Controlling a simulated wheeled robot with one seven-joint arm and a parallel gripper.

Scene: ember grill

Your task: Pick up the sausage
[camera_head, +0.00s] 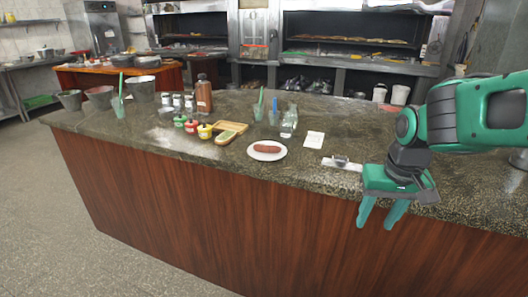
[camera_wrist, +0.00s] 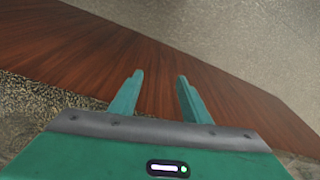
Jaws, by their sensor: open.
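The brown sausage (camera_head: 267,149) lies on a white round plate (camera_head: 258,157) near the middle of the stone counter in the head view. My green gripper (camera_head: 381,221) hangs at the counter's front edge, to the right of the plate and nearer to me, with its fingers pointing down in front of the wooden panel. The fingers are apart with nothing between them. In the wrist view the two fingertips (camera_wrist: 160,75) show over the wooden panel and the floor; the sausage and plate are not in that view.
A flat metal-bladed tool (camera_head: 341,163) and a white card (camera_head: 314,140) lie right of the plate. A clear container (camera_head: 289,121) stands behind the plate.

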